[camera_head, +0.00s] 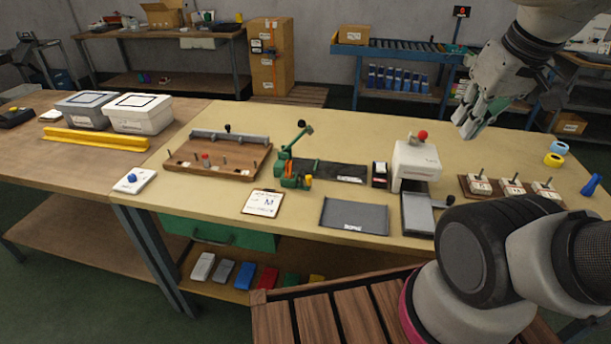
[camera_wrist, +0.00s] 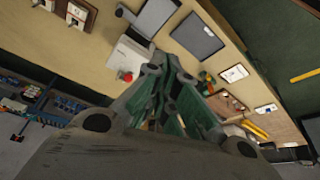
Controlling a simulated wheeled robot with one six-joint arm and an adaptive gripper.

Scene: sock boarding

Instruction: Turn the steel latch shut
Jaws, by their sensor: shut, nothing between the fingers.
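I cannot make out for certain which part is the steel latch. A wooden board (camera_head: 222,160) on the left of the bench carries a grey metal bar (camera_head: 230,137) along its back, with a dark knob and small pegs. A white press (camera_head: 416,162) with a red knob stands right of centre, with a grey plate (camera_head: 417,212) and black knob before it. My gripper (camera_head: 467,120) is shut and empty, raised above the bench to the right of the press. In the wrist view its green-padded fingers (camera_wrist: 170,75) hide part of the bench, and the press (camera_wrist: 128,62) shows beside them.
A green lever tool (camera_head: 292,172) stands beside the board. A clipboard (camera_head: 263,203) and a dark grey mat (camera_head: 354,216) lie in front. Small blocks with upright pins sit on a wooden rack (camera_head: 510,188) at right. Bare bench lies behind the press.

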